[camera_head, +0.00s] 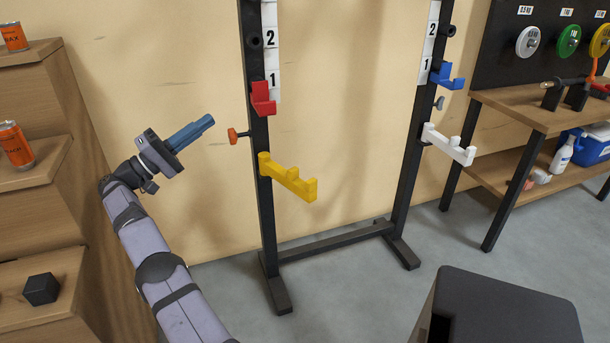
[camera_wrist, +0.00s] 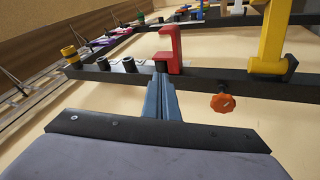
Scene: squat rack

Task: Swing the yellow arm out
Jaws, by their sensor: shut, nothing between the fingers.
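The yellow arm (camera_head: 288,177) is on the left upright of the black squat rack (camera_head: 262,215), below the red hook (camera_head: 262,99). In the head view it points forward and right, with a raised end. In the wrist view the yellow arm (camera_wrist: 270,38) is at the upper right. My gripper (camera_head: 210,121) is shut and empty, left of the left upright and above the level of the yellow arm, apart from it. In the wrist view my gripper (camera_wrist: 160,84) lies just below the red hook (camera_wrist: 170,50) in the picture; I cannot tell whether they touch.
An orange knob (camera_head: 233,135) sticks out left of the upright, close to my fingertips. A blue hook (camera_head: 447,76) and a white arm (camera_head: 448,144) are on the right upright. Wooden steps with cans (camera_head: 15,145) stand at left. A black box (camera_head: 500,310) stands front right.

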